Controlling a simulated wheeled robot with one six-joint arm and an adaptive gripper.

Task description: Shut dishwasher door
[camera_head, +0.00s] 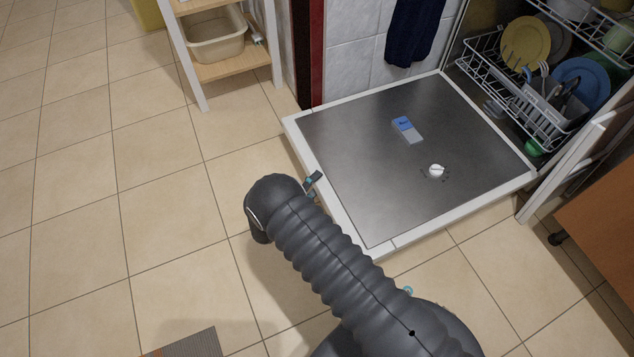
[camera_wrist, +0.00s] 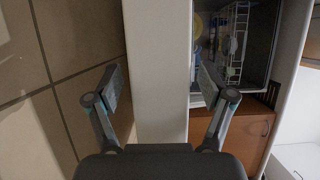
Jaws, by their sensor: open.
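The dishwasher door (camera_head: 405,150) is folded down and lies almost flat, its steel inner panel facing up inside a white rim. My gripper (camera_head: 312,184) is at the left part of the door's outer edge in the head view, mostly hidden behind my arm. In the wrist view, my gripper (camera_wrist: 160,84) is open, with one finger on each side of the white door edge (camera_wrist: 158,50). I cannot tell whether either finger touches the door. The dishwasher's lower rack (camera_head: 480,62) holds plates and cutlery inside the open machine.
A wooden shelf with white legs (camera_head: 232,68) stands beyond the door's left corner, holding a beige bin (camera_head: 215,45). A dark towel (camera_head: 413,30) hangs on the tiled wall. An orange-brown cabinet (camera_head: 605,215) is at the right. Tiled floor (camera_head: 120,190) at the left is clear.

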